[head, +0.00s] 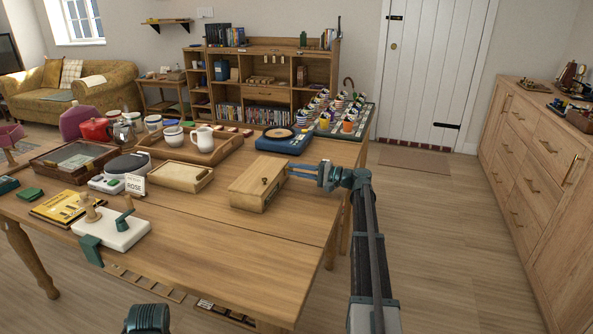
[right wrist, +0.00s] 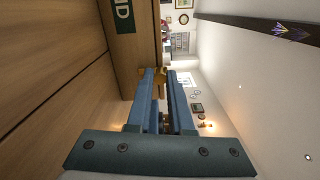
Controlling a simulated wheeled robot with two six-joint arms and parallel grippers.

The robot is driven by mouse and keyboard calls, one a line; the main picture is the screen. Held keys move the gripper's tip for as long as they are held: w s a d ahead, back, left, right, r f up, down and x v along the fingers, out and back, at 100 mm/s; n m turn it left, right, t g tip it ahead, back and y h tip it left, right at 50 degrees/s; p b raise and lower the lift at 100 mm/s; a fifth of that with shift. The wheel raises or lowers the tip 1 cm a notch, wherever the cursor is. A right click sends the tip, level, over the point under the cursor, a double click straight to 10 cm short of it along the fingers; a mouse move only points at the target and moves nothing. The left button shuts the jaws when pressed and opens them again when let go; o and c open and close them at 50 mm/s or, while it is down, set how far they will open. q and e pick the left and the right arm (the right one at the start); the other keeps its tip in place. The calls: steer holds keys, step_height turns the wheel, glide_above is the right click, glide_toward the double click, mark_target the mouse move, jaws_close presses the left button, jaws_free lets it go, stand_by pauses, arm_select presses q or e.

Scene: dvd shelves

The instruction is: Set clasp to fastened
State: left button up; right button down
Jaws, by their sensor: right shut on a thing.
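A light wooden box (head: 255,186) with a closed lid stands near the right edge of the table. A small dark knob-like piece shows on its right side. My right gripper (head: 290,170) reaches in from the right at that side of the box. In the right wrist view its two blue fingers (right wrist: 160,78) are shut on a small brass clasp piece (right wrist: 160,72) beside the wooden face. The fingers hide most of the clasp, so I cannot tell its position.
The wooden table (head: 215,255) is clear in front of the box. A shallow wooden tray (head: 180,178) and a blue record player (head: 285,140) stand near it. A white board with teal parts (head: 112,232) lies at the left. Open floor is to the right.

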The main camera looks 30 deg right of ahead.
stand_by(0.4)
steer(key=c, duration=0.8)
jaws_free()
steer(key=shift+c, duration=0.2)
steer(key=v, duration=1.3)
steer(key=shift+s+d, duration=0.25)
steer(key=shift+s, duration=0.1)
steer(key=shift+s, duration=0.1)
